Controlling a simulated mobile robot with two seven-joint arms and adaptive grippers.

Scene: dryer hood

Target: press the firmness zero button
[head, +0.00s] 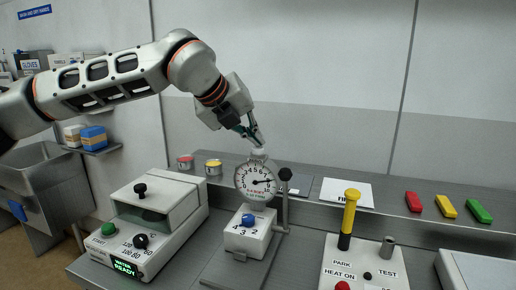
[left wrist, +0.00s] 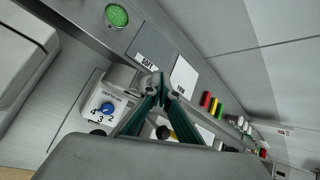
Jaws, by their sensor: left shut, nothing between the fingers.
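The firmness tester stands in the middle of the bench, with a round white dial gauge (head: 256,182) above a white base (head: 250,235). A pale cap (head: 258,154) tops the gauge. The base carries a blue knob (head: 248,220) with numbers, and the knob also shows in the left wrist view (left wrist: 107,109). I cannot make out a label for the zero button. My left gripper (head: 256,138) is shut and empty, pointing down just above the cap; I cannot tell whether it touches. Its fingers converge in the left wrist view (left wrist: 161,86). My right gripper is not in view.
A lever with a black ball (head: 285,174) rises right of the gauge. A white machine with a clear hood (head: 155,205) stands left. A yellow-handled tool (head: 350,212) stands upright on a panel at right. Red, yellow and green blocks (head: 446,206) lie on the back shelf.

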